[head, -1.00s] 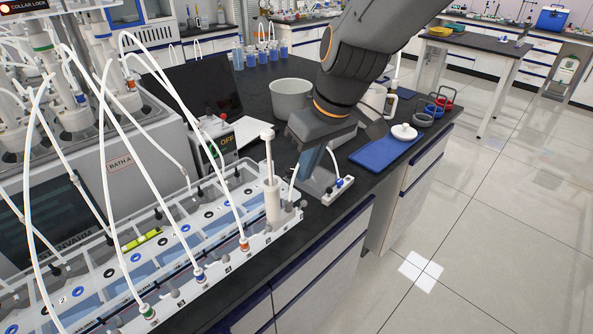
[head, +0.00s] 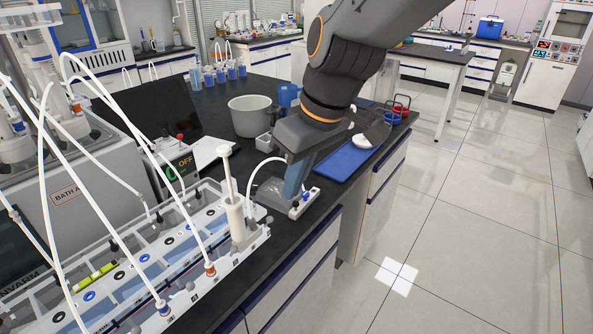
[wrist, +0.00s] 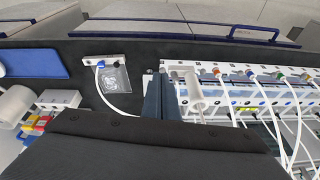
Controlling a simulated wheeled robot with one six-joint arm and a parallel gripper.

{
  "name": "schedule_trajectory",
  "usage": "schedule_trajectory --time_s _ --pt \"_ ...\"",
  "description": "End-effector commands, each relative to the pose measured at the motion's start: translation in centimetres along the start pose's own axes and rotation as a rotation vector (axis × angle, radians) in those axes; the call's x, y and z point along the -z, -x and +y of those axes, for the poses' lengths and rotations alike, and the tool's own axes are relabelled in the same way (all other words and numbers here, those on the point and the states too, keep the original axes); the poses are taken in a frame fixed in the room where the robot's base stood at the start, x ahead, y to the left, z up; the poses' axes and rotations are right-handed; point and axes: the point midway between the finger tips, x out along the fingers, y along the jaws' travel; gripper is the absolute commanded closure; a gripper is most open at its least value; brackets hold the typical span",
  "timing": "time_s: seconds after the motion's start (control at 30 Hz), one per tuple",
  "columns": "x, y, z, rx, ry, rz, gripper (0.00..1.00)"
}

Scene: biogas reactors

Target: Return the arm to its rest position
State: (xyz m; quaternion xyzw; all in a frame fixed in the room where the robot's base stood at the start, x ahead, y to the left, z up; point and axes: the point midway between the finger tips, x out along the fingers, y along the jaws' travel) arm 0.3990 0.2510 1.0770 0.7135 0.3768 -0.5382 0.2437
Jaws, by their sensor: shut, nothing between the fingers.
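My gripper (head: 296,178) hangs at the end of my arm over the black bench, with its fingers pointing down. It is shut and empty. In the wrist view my gripper (wrist: 162,100) shows its fingers together beside a white plunger-like piece (wrist: 196,95). In the head view that white piece (head: 235,215) stands upright at the near right end of the long rack, left of the fingers. A small white block (head: 304,203) with a white tube lies on the bench close by the fingertips; I cannot tell whether they touch it.
The long rack (head: 190,285) with several tubes fills the lower left. The floor (head: 470,240) at right is open.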

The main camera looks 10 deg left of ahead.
Motion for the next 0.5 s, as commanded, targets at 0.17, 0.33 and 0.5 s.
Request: schedule_trajectory --time_s 0.17,0.33,0.5 --pt "-3.1 -1.1 3.1 -0.036 -0.127 -0.034 1.00" --pt "-10.6 -2.9 8.7 -0.113 -0.415 -0.100 1.00" --pt "-18.6 -4.0 12.2 -0.183 -0.694 -0.154 1.00"
